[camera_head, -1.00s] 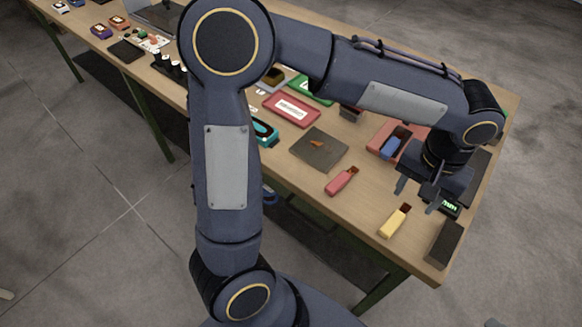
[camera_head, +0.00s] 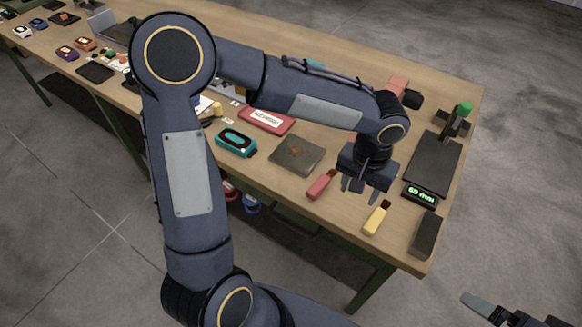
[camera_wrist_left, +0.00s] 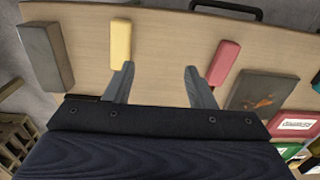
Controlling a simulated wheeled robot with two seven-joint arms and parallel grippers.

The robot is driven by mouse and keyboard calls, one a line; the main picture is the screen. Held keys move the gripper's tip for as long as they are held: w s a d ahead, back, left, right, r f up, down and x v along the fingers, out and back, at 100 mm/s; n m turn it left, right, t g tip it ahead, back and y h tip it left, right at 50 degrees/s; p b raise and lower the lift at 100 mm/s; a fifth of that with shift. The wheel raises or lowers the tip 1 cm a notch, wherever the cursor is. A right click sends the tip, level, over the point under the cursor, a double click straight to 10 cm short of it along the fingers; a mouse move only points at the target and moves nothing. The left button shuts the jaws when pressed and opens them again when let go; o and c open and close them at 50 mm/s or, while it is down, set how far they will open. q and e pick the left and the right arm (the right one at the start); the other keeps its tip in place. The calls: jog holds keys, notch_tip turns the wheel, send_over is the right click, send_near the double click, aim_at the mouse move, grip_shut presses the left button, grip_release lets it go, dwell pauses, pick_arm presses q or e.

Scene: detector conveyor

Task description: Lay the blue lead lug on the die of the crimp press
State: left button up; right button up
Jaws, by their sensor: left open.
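My left gripper (camera_head: 357,187) is open and empty, fingers pointing down, between a red lug-like piece (camera_head: 320,185) and a yellow one (camera_head: 377,217). In the left wrist view, the gripper (camera_wrist_left: 159,70) has the yellow piece (camera_wrist_left: 120,42) beyond its left finger and the red piece (camera_wrist_left: 224,62) beside its right finger. I see no blue lug now; the left wrist and gripper cover the spot where a blue piece showed earlier. A red block with a black part (camera_head: 398,86) shows partly behind the arm; I cannot tell whether it is the crimp press, and no die is visible.
A flat dark plate with a brown mark (camera_head: 295,155) lies left of the red piece. A black device with a green display (camera_head: 420,193) and a dark block (camera_head: 427,235) stand at the right. My right gripper (camera_head: 478,303) shows partly at bottom right, off the table.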

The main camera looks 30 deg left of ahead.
pick_arm(q)
send_over(343, 204)
notch_tip(343, 204, down, 4)
jog(key=shift+f, duration=0.15)
notch_tip(343, 204, down, 3)
jog(key=shift+r, duration=0.1)
notch_tip(343, 204, up, 8)
jog(key=s+a+r+t+h+p, duration=0.1)
jog(key=s+a+r+t+p, duration=0.1)
jog(key=s+a+r, duration=0.5)
jog(key=shift+s+a+r+n, duration=0.4)
jog(key=shift+s+a, duration=0.45)
jog(key=shift+s, duration=0.9)
jog(key=s+n+t+h, duration=0.1)
jog(key=s+t+h, duration=0.1)
jog(key=s, duration=0.5)
jog(key=shift+a+r+t+h, duration=0.15)
jog(key=shift+a+t+h, duration=0.2)
jog(key=shift+t, duration=0.45)
